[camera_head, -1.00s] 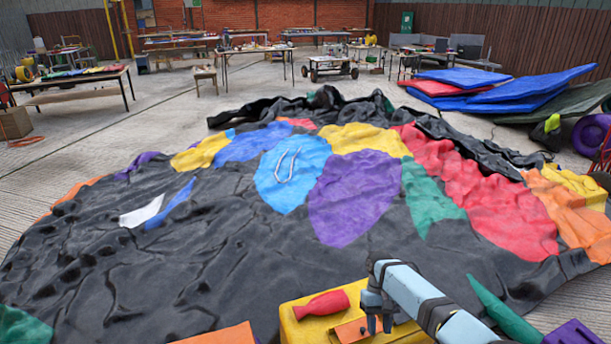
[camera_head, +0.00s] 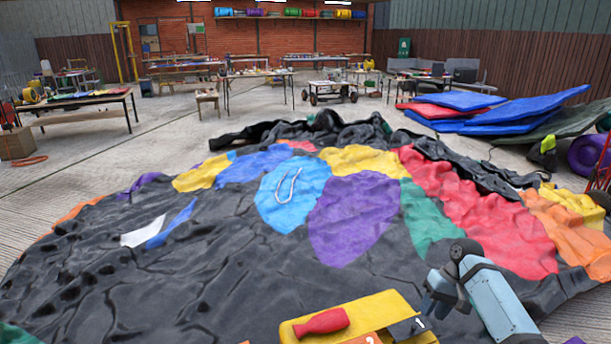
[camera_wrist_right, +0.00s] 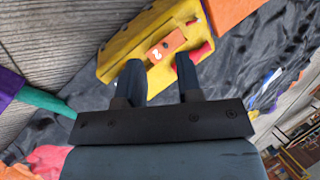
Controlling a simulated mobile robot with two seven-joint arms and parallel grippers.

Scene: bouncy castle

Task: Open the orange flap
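A yellow box (camera_head: 375,305) lies at the bottom edge of the head view, partly cut off. A red bottle-shaped piece (camera_head: 322,322) is on its upper face. The orange flap (camera_head: 372,339) shows only as a sliver there; the right wrist view shows more of the orange flap (camera_wrist_right: 167,46), bearing a white mark, flat against the yellow face. I cannot tell if its edge is lifted. My right gripper (camera_head: 445,307) is right of the box; in the wrist view the right gripper (camera_wrist_right: 160,72) is open and empty, its fingertips pointing at the box just short of the flap.
A large crumpled black and coloured sheet (camera_head: 215,235) covers the floor beyond. Blue and red mats (camera_head: 500,112) are stacked at right. Tables (camera_head: 85,100) stand far back.

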